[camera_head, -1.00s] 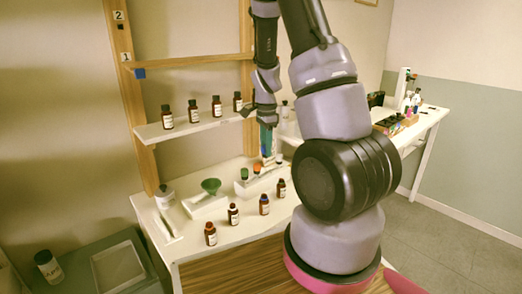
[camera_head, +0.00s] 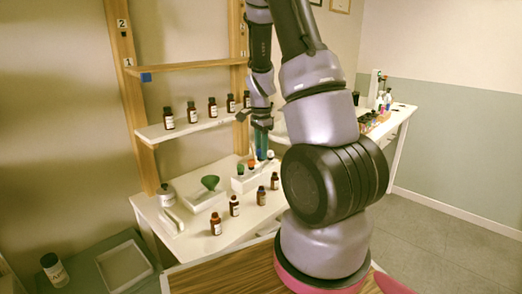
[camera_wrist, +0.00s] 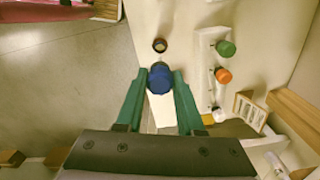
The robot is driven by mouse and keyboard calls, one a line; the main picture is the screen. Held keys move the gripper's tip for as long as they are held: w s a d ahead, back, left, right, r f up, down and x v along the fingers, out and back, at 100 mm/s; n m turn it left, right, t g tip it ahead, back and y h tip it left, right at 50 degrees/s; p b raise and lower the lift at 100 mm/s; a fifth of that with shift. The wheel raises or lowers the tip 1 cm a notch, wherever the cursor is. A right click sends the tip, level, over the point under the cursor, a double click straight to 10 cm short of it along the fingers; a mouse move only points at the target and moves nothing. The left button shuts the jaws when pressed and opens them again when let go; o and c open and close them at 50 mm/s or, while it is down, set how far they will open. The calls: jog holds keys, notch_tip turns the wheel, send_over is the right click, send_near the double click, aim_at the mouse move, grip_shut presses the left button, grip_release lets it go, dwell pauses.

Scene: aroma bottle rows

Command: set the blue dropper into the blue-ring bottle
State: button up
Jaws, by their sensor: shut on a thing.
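My gripper (camera_wrist: 160,85) is shut on the blue dropper (camera_wrist: 160,79), its round blue top showing between the green fingers in the wrist view. In the head view my gripper (camera_head: 262,148) hangs above the table near the white dropper rack (camera_head: 246,184). The lower part of the dropper is hidden in the wrist view. Several brown bottles stand in a row in front of the rack. One of them (camera_head: 261,196) seems to carry a blue ring, though it is small. An open-topped bottle (camera_wrist: 160,45) shows just ahead of the dropper in the wrist view.
The rack holds a green dropper (camera_wrist: 226,48) and an orange dropper (camera_wrist: 223,76).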

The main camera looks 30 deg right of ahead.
aim_at(261, 173)
jog(key=shift+f, duration=1.85)
jog(key=shift+f, duration=0.3)
jog(key=shift+f, duration=2.15)
jog(key=shift+f, duration=0.2)
jog(key=shift+f, duration=1.2)
jog(key=o, duration=0.8)
